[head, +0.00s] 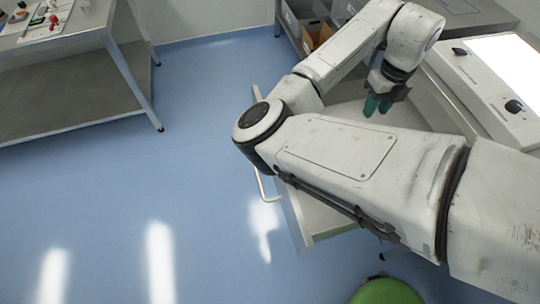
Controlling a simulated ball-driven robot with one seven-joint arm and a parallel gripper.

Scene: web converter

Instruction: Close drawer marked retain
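A pulled-out drawer (318,222) shows in the head view, right of centre, under my arm. Its long bar handle (262,187) shows on the left side, partly hidden by my elbow. No "retain" marking can be read, as my arm covers much of the drawer. My gripper (378,104) points down with teal fingertips, over or near the drawer's far part, right of the handle. The fingertips look close together; whether they are open or shut is unclear. I see nothing held.
A light panel with knobs (484,97) sits on the bench at right. Grey bins and a cardboard box (316,36) stand at the back. A metal table (62,75) is at upper left. A green round seat (386,292) is at the bottom. Blue floor (150,190) at left is clear.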

